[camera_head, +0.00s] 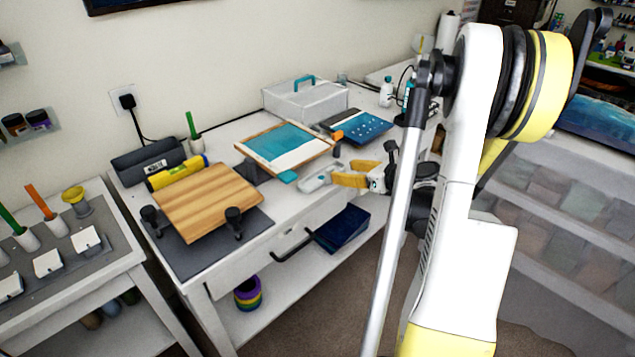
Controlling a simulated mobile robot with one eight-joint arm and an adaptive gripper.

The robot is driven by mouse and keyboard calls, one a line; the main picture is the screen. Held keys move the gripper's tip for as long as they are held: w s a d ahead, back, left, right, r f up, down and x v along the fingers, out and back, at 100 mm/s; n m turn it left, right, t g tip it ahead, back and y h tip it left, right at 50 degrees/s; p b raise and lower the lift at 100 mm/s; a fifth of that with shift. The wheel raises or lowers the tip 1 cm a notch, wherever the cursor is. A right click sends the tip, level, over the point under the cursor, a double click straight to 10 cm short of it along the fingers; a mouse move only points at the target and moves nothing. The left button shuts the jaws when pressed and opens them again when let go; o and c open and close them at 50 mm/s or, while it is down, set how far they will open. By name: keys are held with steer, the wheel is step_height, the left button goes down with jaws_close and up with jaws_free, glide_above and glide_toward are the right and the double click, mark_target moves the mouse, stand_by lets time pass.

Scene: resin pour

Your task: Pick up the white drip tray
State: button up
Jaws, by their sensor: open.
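A small white tray (314,180), which I take to be the drip tray, lies on the white workbench (244,258) near its front edge. It looks shallow, with rounded ends. My gripper (336,174) is just right of it, with its yellow fingers pointing left toward its right end. The fingers are apart, and nothing shows held between them. I cannot tell whether a fingertip touches the tray or overlaps it from this angle.
A wood-framed teal and white panel (282,146) is behind the tray, with a teal piece (287,176) at its corner. A striped wooden board (207,200), a clear lidded box (305,101) and a dark blue panel (357,126) also occupy the bench. A drawer handle (291,247) protrudes in front.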

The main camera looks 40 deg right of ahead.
mark_target(331, 171)
steer(key=shift+x, duration=0.95)
steer(key=b+x, duration=0.2)
steer(key=x, duration=0.3)
steer(key=shift+w+a+f+b, duration=0.1)
steer(key=shift+a+f+b, duration=0.05)
steer(key=shift+a+b, duration=0.25)
jaws_close()
